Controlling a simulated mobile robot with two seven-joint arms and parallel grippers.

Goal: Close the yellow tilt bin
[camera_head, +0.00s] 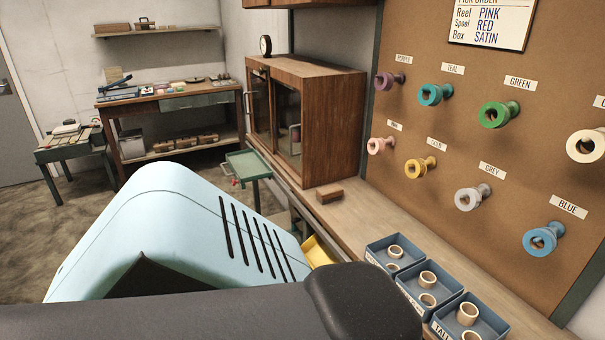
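A yellow bin (318,252) shows only as a small patch below the front edge of the wooden counter. Most of it is hidden behind the large pale shapes in the foreground, so I cannot tell whether it is tilted open or shut. Neither my left nor my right gripper shows in the head view.
The wooden counter (352,218) carries a brown block (329,193) and blue trays (423,291) holding rings. A glass-fronted wooden cabinet (318,115) stands behind. Coloured spools hang on the pegboard (455,140) at right. A green tray stand (248,165) stands on the floor beyond.

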